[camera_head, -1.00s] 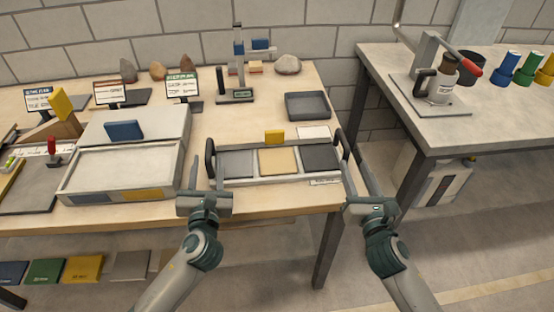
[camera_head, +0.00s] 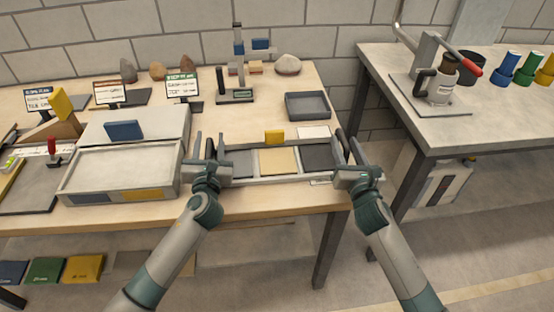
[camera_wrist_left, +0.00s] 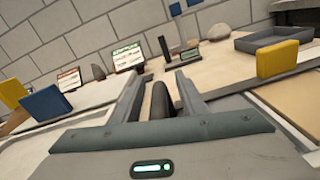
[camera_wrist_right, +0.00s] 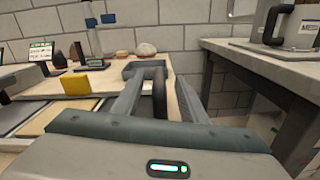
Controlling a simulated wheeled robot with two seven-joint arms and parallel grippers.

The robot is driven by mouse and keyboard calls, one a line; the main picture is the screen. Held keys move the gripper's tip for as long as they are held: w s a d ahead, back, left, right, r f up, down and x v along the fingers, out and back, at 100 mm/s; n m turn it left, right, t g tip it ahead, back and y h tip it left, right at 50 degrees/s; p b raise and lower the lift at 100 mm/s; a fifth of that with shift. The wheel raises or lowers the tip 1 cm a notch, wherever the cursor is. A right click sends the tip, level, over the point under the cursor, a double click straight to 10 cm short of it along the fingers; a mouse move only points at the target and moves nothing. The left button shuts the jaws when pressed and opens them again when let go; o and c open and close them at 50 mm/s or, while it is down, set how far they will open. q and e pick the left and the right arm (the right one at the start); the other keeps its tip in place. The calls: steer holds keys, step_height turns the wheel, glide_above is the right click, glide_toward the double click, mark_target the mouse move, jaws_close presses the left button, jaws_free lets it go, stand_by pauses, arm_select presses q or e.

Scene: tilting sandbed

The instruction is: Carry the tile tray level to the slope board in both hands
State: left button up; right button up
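The tile tray (camera_head: 265,179) lies on the wooden table near its front edge, holding a grey, a tan and a dark tile side by side. It has an upright black handle at each end. My left gripper (camera_head: 208,143) is at the left end, its fingers apart on either side of the left handle (camera_wrist_left: 159,101). My right gripper (camera_head: 347,138) is at the right end, its fingers apart around the right handle (camera_wrist_right: 159,95). Gaps show beside both handles. I cannot tell for sure which thing is the slope board.
A shallow pale bed (camera_head: 118,170) with a grey rim stands left of the tray. A yellow block (camera_head: 274,137) stands behind the tray, and a dark grey bin (camera_head: 307,106) further back. A second table (camera_head: 450,125) with a press is at right, across a gap.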

arm_select(q)
steer(key=shift+c, duration=0.3)
arm_select(e)
steer(key=shift+c, duration=0.3)
arm_select(q)
jaws_close()
arm_select(e)
jaws_close()
stand_by(0.4)
arm_select(q)
steer(key=shift+w+r, duration=0.1)
steer(key=shift+r, duration=0.1)
arm_select(e)
steer(key=shift+w+r, duration=0.1)
steer(key=shift+r, duration=0.1)
